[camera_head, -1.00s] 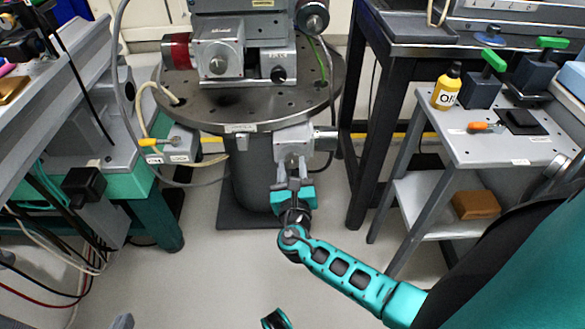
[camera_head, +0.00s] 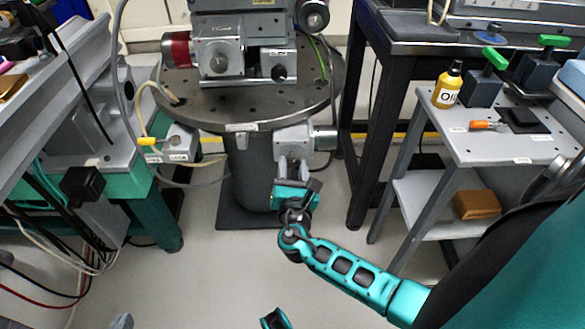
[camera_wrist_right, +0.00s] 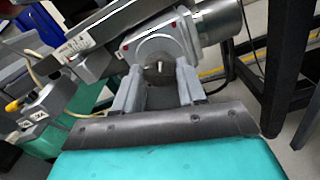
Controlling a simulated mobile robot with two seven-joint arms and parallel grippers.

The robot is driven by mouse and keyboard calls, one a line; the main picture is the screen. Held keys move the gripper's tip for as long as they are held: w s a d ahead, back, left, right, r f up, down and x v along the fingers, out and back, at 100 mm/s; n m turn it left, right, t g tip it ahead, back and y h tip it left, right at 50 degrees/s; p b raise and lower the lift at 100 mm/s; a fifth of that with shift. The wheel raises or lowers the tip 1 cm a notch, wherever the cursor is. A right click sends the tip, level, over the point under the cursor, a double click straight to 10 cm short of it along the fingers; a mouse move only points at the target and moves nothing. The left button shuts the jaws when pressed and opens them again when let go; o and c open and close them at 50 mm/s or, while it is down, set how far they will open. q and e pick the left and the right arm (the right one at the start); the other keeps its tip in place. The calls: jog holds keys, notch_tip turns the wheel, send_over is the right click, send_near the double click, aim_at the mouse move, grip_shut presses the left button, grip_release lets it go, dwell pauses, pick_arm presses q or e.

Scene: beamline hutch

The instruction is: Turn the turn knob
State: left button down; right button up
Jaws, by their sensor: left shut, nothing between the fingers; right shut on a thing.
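The turn knob (camera_wrist_right: 158,72) is on the front of a grey gearbox under the round table's edge; the gearbox (camera_head: 291,137) also shows in the head view. My right gripper (camera_head: 293,165) is in front of it. In the right wrist view its two grey fingers (camera_wrist_right: 157,88) are shut on the knob, one on each side. The fingers cover much of the knob. The gripper is rolled relative to the table. Only a small grey tip of what appears to be my left gripper (camera_head: 122,321) shows at the bottom edge, away from the knob and shut.
The round perforated table (camera_head: 240,115) overhangs the gearbox. A motor cylinder (camera_head: 325,138) sticks out to its right. A switch box with a yellow connector (camera_head: 150,141) hangs left. A grey cart (camera_head: 520,148) with a yellow bottle (camera_head: 447,85) stands right.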

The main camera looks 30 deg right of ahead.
jog(key=m, duration=0.5)
jog(key=shift+d+m, duration=0.1)
jog(key=shift+m, duration=0.2)
jog(key=m, duration=0.4)
jog(key=shift+m, duration=0.4)
jog(key=shift+r, duration=0.1)
jog(key=o, duration=1)
jog(key=shift+o, duration=0.2)
jog(key=shift+s, duration=0.1)
